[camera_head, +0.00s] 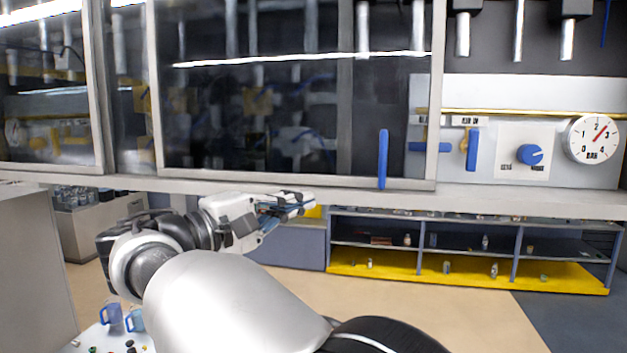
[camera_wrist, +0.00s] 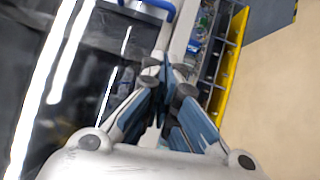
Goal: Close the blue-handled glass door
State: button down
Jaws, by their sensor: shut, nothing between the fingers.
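The glass door (camera_head: 270,110) is a framed sliding pane covering the middle of the cabinet front in the head view. Its vertical blue handle (camera_head: 382,160) sits near the lower right of the pane. To the right of the door frame the cabinet front is open. My gripper (camera_head: 308,202) is shut and empty, below and left of the handle, pointing right along the cabinet's lower edge. In the wrist view the gripper fingers (camera_wrist: 163,72) are together, and a blue handle (camera_wrist: 160,7) shows at the top edge, apart from the fingertips.
A pressure gauge (camera_head: 594,139), blue knob (camera_head: 530,155) and blue valve lever (camera_head: 472,150) show in the open right part. Another glass pane (camera_head: 50,100) is at far left. A yellow-based shelf (camera_head: 470,270) with small items stands below. Open floor lies in front of it.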

jog(key=p, duration=0.2)
send_near(358, 187)
jog(key=w+d+r, duration=0.2)
jog(key=d, duration=0.2)
jog(key=s+d, duration=0.1)
jog(key=d, duration=0.1)
jog(key=shift+s+d+r+p, duration=0.1)
jog(key=shift+s+d+p, duration=0.05)
jog(key=shift+d+p, duration=0.25)
jog(key=shift+a, duration=0.1)
jog(key=s+d+b, duration=0.2)
jog(key=d+b, duration=0.2)
jog(key=d, duration=0.3)
jog(key=s+d+b, duration=0.2)
jog(key=d+b, duration=0.2)
jog(key=d, duration=0.3)
jog(key=s+d+b, duration=0.3)
jog(key=d+b, duration=0.1)
jog(key=d, duration=0.3)
jog(key=shift+f, duration=0.3)
jog(key=s+d+b, duration=0.1)
jog(key=s+d, duration=0.2)
jog(key=d, duration=0.8)
jog(key=s+d+b, duration=0.2)
jog(key=s+d, duration=0.2)
jog(key=d, duration=0.6)
jog(key=shift+d+r, duration=0.25)
jog(key=shift+d, duration=0.15)
jog(key=shift+w+b, duration=0.1)
jog(key=shift+b, duration=0.2)
